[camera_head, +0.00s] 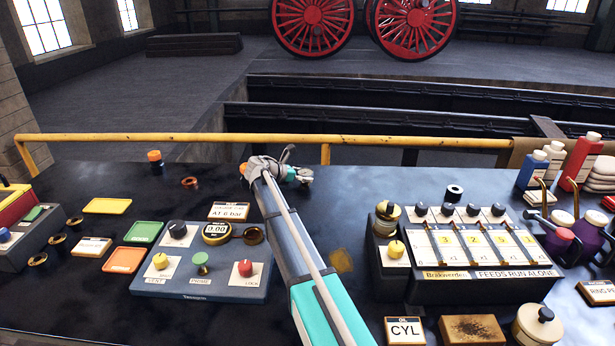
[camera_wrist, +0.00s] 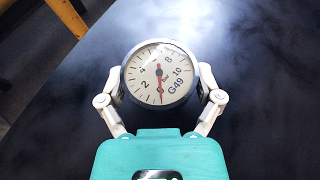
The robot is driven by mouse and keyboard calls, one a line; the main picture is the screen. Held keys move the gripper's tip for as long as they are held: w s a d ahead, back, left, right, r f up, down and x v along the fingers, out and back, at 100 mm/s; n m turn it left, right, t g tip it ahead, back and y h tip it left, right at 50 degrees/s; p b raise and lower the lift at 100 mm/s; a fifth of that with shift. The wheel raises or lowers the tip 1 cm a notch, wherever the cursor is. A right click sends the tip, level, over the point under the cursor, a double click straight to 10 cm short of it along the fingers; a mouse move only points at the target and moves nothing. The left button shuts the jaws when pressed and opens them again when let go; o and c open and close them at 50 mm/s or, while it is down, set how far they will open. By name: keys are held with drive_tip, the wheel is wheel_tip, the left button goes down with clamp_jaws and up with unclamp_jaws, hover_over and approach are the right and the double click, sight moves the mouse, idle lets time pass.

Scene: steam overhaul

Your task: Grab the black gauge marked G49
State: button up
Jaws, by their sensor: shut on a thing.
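The black gauge marked G49 (camera_wrist: 160,73) fills the middle of the wrist view. In the head view my gripper (camera_head: 282,172) is at the back edge of the dark bench, beside the yellow rail. I cannot tell whether the gauge touches the bench.
A yellow rail (camera_head: 420,142) runs along the bench's far edge. A black feed box (camera_head: 480,287) stands right.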

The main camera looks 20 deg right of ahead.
drive_tip(key=shift+r+p, duration=1.25)
drive_tip(key=shift+r, duration=0.05)
drive_tip(key=s+a+r+p, duration=0.5)
drive_tip(key=a+r+p, duration=0.5)
drive_tip(key=a, duration=0.3)
drive_tip(key=shift+s+r, duration=0.15)
drive_tip(key=shift+r, duration=0.05)
